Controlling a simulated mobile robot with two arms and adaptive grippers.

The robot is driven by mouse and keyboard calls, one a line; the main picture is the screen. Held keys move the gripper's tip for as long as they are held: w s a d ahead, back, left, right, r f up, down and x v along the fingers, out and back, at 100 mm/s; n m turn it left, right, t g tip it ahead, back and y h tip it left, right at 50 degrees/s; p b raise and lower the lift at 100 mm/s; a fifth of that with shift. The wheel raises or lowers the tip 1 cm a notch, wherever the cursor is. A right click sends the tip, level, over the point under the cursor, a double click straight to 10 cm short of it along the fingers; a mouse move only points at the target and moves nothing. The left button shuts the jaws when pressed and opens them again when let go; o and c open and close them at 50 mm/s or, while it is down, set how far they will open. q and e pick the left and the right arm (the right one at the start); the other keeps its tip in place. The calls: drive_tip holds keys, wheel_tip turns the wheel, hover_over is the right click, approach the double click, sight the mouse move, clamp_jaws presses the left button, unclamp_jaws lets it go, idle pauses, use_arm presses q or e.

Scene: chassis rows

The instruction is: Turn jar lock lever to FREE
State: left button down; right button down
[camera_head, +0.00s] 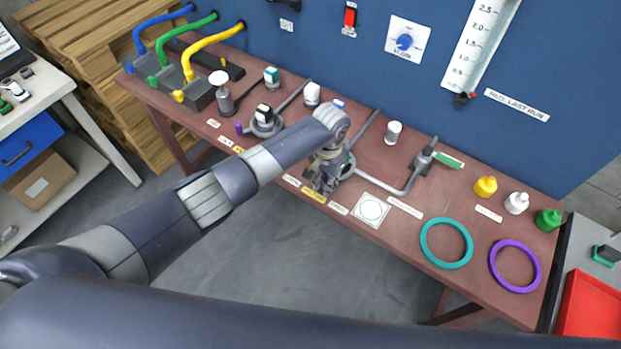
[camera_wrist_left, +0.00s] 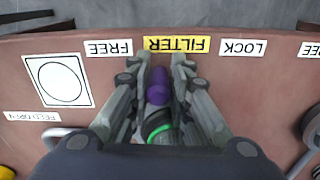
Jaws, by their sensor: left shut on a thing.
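In the left wrist view, my left gripper (camera_wrist_left: 158,85) is shut on a purple lever (camera_wrist_left: 158,92), with a finger on each side of it. The lever sits beside a dark round part with a green ring (camera_wrist_left: 160,128), mostly hidden by my wrist. The lever points at the yellow FILTER label (camera_wrist_left: 175,45), between the FREE label (camera_wrist_left: 108,48) and the LOCK label (camera_wrist_left: 243,48). In the head view, my left gripper (camera_head: 324,183) is low at the bench's front edge, and hides the lever. My right gripper is not in view.
The red-brown bench (camera_head: 300,150) holds another fixture with a purple lever (camera_head: 239,127) to the left. A bent grey pipe (camera_head: 385,187), a circle-marked plate (camera_head: 370,209), and a teal ring (camera_head: 446,243) are right of my gripper. A blue panel (camera_head: 330,60) stands behind.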

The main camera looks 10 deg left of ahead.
use_arm(q)
drive_tip(key=shift+s+d+r+n, duration=0.15)
drive_tip(key=shift+d+n, duration=0.25)
drive_tip(key=shift+d, duration=0.3)
drive_tip(key=shift+d+n, duration=0.25)
drive_tip(key=shift+n, duration=0.05)
drive_tip(key=shift+d+n+p, duration=0.2)
drive_tip(key=shift+n+p, duration=0.1)
drive_tip(key=shift+d+n, duration=0.45)
drive_tip(key=shift+n, duration=0.25)
drive_tip(key=c, duration=1.6)
unclamp_jaws()
drive_tip(key=shift+o, duration=0.4)
drive_tip(key=shift+w+d, duration=0.1)
drive_tip(key=shift+w, duration=0.15)
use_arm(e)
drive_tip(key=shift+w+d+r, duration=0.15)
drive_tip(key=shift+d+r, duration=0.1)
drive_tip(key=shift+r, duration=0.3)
